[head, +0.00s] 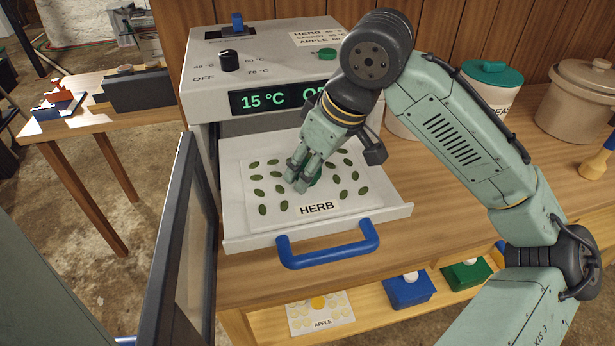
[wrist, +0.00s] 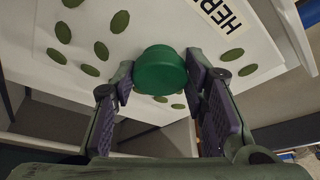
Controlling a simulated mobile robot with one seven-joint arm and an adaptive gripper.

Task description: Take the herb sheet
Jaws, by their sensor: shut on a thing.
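The herb sheet (head: 309,199) is a white sheet with dark green leaves and a HERB label. It lies in the pulled-out white drawer (head: 400,211) of the dryer, which has a blue handle (head: 328,257). My gripper (head: 300,181) reaches down to the middle of the sheet, with its fingers shut on the sheet's green knob. In the wrist view the round green knob (wrist: 160,72) sits between the two finger pads, with the leaves and part of the label beyond. In the head view my fingers hide most of the knob.
The dryer's display (head: 262,100) reads 15 °C; my arm covers its right part. An open dark-framed door (head: 172,245) stands left of the drawer. An apple sheet (head: 321,312) and blue (head: 408,291) and green (head: 466,275) blocks lie on a lower shelf. A teal-lidded jar (head: 492,85) stands behind my arm.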

